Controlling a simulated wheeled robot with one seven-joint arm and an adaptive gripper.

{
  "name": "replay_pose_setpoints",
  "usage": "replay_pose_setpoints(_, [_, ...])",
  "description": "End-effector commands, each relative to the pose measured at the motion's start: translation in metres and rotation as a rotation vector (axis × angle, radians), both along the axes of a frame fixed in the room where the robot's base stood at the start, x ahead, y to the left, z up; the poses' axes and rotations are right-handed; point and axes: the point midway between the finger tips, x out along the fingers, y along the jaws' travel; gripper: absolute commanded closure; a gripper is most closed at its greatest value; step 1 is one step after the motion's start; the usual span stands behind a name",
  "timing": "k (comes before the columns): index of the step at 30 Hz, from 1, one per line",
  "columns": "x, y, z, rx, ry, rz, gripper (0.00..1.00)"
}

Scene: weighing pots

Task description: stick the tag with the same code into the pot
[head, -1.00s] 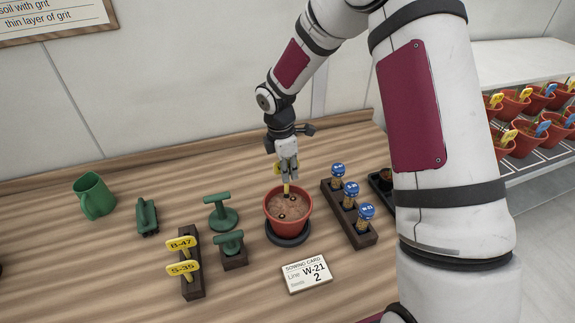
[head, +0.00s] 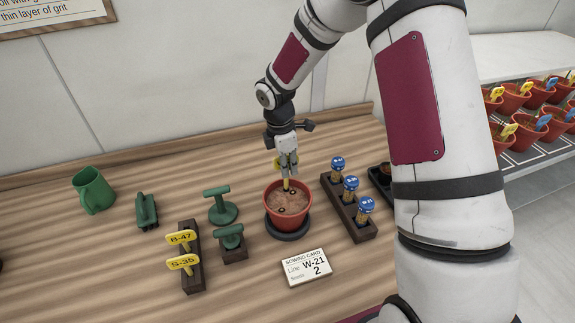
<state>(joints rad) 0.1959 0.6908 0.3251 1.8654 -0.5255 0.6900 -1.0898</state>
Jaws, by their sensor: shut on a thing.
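My gripper (head: 288,166) points down over the red-brown pot (head: 288,222). It is shut on a yellow tag (head: 286,185), whose narrow stem reaches down to the soil at the pot's back. Whether the tip is in the soil is hard to tell. The tag's code is hidden by the fingers. The pot holds brown soil with a few dark spots and stands on a dark saucer (head: 303,232). The sowing card (head: 306,267) in front reads line W-21 and the number 2. A dark rack (head: 194,276) at left holds yellow tags B-47 (head: 180,237) and S-35 (head: 183,262).
Right of the pot, a dark rack (head: 366,236) holds blue-capped vials (head: 351,184). Left of it stand two green stampers (head: 219,205), a green brush-like tool (head: 146,211) and a green mug (head: 93,191). A shelf of tagged pots (head: 515,95) is at far right.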

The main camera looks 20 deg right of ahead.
Motion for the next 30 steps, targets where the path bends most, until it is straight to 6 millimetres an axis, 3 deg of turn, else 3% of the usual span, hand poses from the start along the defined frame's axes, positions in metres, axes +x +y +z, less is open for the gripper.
replay_pose_setpoints(30, [0.0,0.0,-0.028,0.0,0.001,0.0,1.0])
